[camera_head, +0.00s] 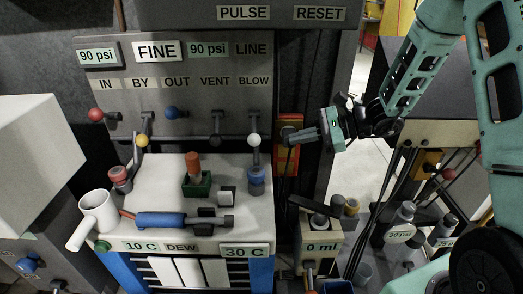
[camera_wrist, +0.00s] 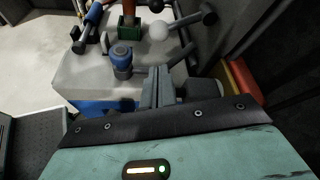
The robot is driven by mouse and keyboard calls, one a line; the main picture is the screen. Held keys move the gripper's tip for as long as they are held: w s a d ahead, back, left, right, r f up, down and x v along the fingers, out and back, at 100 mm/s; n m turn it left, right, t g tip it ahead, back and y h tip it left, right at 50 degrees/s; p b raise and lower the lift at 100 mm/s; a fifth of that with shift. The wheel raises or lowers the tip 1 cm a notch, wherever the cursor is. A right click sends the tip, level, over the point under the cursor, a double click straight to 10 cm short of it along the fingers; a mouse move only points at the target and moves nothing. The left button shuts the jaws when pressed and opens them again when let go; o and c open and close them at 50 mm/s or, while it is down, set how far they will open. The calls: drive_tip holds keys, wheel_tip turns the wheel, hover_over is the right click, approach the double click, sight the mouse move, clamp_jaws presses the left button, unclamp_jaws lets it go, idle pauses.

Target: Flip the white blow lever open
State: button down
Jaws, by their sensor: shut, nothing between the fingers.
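The white blow lever (camera_head: 254,141) is on the grey panel below the BLOW label (camera_head: 254,80). Its white ball knob points down toward the white machine top. In the wrist view the white knob (camera_wrist: 158,31) shows just beyond the fingers, beside a dark rod. My gripper (camera_head: 288,134) is shut and empty, to the right of the white knob and apart from it in the head view. In the wrist view my shut fingers (camera_wrist: 158,82) point toward the machine.
The grey vent lever (camera_head: 216,124) is left of the blow lever; blue, yellow and red-knobbed levers are farther left. A blue-capped fitting (camera_head: 257,180) stands below the white knob. An orange-red box (camera_head: 288,130) is behind my gripper.

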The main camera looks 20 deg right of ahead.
sight(254, 129)
drive_tip(key=shift+w+d, duration=0.2)
drive_tip(key=shift+a+f, duration=0.1)
drive_tip(key=b+x, duration=0.1)
drive_tip(key=x, duration=0.8)
drive_tip(key=shift+w+a, duration=0.2)
drive_tip(key=shift+a, duration=0.15)
drive_tip(key=shift+s+m+p, duration=0.15)
drive_tip(key=shift+m+p, duration=0.25)
drive_tip(key=shift+p, duration=0.05)
